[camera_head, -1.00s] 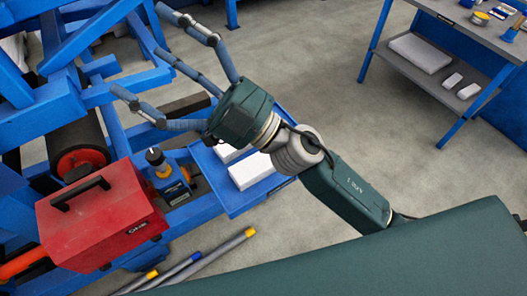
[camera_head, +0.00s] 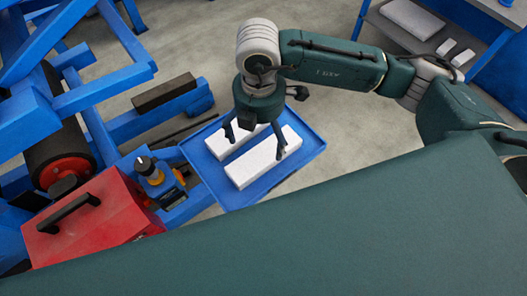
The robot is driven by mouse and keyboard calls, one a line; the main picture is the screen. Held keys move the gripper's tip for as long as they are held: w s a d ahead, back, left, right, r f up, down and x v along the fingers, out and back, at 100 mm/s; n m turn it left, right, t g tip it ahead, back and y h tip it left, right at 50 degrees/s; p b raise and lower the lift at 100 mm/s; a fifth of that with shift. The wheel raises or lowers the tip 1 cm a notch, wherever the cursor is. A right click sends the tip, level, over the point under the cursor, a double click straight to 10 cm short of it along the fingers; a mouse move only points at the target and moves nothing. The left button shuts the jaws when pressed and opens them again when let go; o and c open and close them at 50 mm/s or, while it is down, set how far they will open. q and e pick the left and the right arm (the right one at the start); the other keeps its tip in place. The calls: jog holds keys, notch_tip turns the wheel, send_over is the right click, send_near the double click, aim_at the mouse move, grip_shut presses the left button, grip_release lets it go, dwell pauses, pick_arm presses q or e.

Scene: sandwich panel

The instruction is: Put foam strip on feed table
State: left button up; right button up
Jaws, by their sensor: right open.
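Two white foam strips lie side by side on a blue tray-like table with a raised rim (camera_head: 312,150). The nearer strip (camera_head: 258,168) shows most of its top. The farther strip (camera_head: 217,143) is partly hidden by my right gripper. My right gripper (camera_head: 255,143) points down over the strips with its fingers spread open. One finger is over the farther strip and one overlaps the nearer strip; I cannot tell whether they touch. I cannot tell for sure whether this blue table is the feed table. My left gripper is out of view.
A red machine box (camera_head: 92,222) and a small blue-and-orange device (camera_head: 155,178) stand left of the table. A blue frame with a dark roller (camera_head: 58,150) is farther left. A shelf at the upper right holds white blocks (camera_head: 408,18). Floor between is clear.

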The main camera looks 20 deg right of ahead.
aim_at(261, 150)
notch_tip(261, 150, down, 3)
jog(key=shift+f, duration=0.1)
notch_tip(261, 150, down, 4)
jog(key=shift+d+p, duration=0.1)
jog(key=shift+p, duration=1.05)
jog(key=shift+w+f, duration=0.1)
jog(key=shift+f, duration=0.55)
jog(key=c, duration=1.3)
